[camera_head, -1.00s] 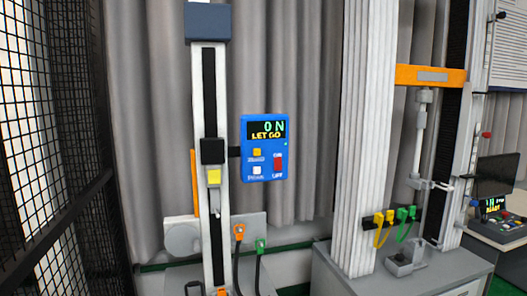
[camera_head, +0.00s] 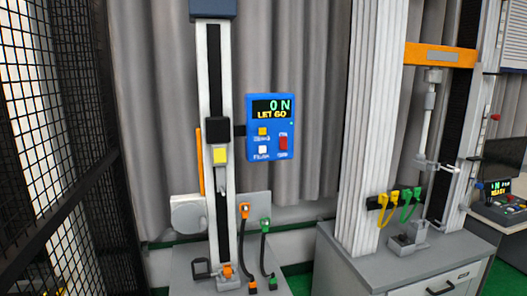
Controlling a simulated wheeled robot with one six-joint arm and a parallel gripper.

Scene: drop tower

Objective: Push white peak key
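The white peak key (camera_head: 263,150) is a small white square at the lower left of the blue control box (camera_head: 279,127) on the left tower. A yellow key (camera_head: 262,132) sits above it and a red switch (camera_head: 283,143) to its right. The box's display (camera_head: 272,108) reads "0 N" and "LET GO". The label under the white key is too small to read surely. My gripper is not in view.
A black mesh fence (camera_head: 60,120) stands at the left. A second tower with an orange crossbar (camera_head: 440,55) stands on a grey cabinet (camera_head: 400,268) at the right.

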